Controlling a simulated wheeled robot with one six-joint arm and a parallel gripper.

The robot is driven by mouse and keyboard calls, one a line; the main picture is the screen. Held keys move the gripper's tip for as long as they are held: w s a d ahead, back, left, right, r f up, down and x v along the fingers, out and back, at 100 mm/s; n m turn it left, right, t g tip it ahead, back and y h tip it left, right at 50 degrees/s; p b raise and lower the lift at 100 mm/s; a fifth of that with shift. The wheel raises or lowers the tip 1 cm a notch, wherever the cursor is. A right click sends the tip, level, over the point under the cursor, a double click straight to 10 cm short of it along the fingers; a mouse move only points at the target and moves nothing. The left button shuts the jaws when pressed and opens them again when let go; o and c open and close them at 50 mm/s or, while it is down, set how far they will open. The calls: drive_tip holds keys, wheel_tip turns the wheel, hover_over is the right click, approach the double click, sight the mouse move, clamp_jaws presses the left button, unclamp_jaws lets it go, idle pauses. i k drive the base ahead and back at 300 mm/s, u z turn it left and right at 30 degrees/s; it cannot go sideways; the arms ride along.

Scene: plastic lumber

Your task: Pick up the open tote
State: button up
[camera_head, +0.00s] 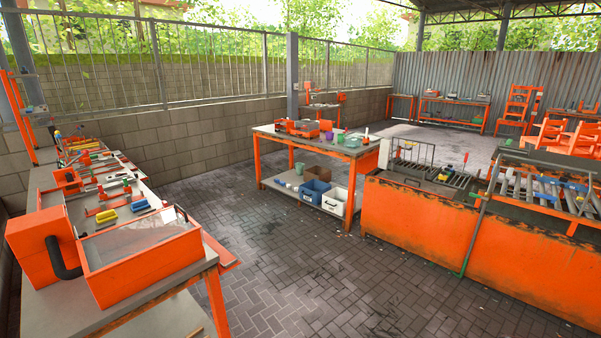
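Open-topped containers stand on the lower shelf of the orange-legged workbench (262,148) in the middle distance. A white tote (332,207) is near the bench's front right leg. A blue tote (311,197) is just left of it. A brown box (318,173) sits behind the blue tote. I cannot tell which one the task means by the open tote. Their insides are too small to make out. My gripper is not in view.
An orange-framed table (182,283) with an orange box machine (45,250) and tools fills the left foreground. Long orange tanks (415,218) stand at the right. The brick-paved floor (285,265) between them is clear. A block wall (200,142) runs behind.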

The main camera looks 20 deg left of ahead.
sight(299, 167)
drive_tip(key=u, duration=0.5)
drive_tip(key=i, duration=1.65)
drive_tip(key=u, duration=0.85)
drive_tip(key=i, duration=2.6)
drive_tip(key=u, duration=0.55)
drive_tip(key=i, duration=4.7)
drive_tip(key=z, duration=0.15)
drive_tip(key=i, duration=2.2)
drive_tip(key=z, duration=0.8)
drive_tip(key=i, duration=1.15)
drive_tip(key=z, duration=1.9)
drive_tip(key=i, duration=1.35)
drive_tip(key=z, duration=0.75)
